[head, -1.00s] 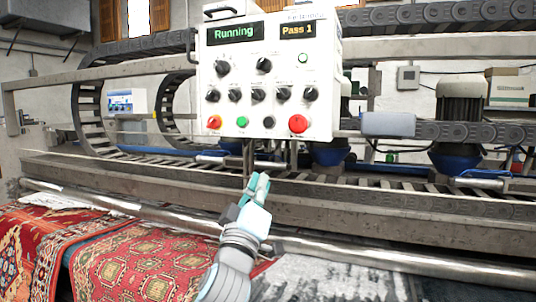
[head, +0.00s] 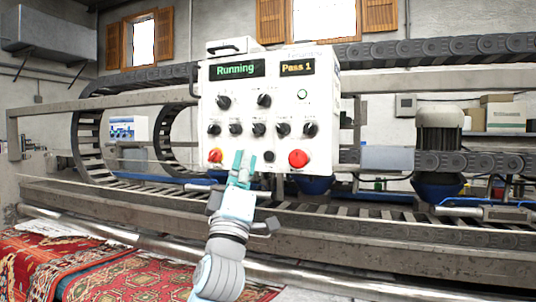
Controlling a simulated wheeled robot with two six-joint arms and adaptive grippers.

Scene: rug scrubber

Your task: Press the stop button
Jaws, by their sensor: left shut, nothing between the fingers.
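The white control box (head: 325,110) faces me, with "Running" and "Pass 1" on its displays. A large red button (head: 299,159) is at its lower right, a black button (head: 269,157) left of it, and a red-orange knob (head: 215,156) at the lower left. The labels are too small to read, so I cannot tell which one is marked stop. My left gripper (head: 243,159) is shut and empty, fingertips up, in front of the lower panel between the red-orange knob and the black button. It hides the green button. I cannot tell whether it touches the panel. My right gripper is not in view.
The machine's long metal beam (head: 400,250) runs across below the box. A patterned red rug (head: 130,280) lies at the lower left. Cable chains (head: 90,140) and a motor (head: 440,130) stand behind. Space in front of the red button looks clear.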

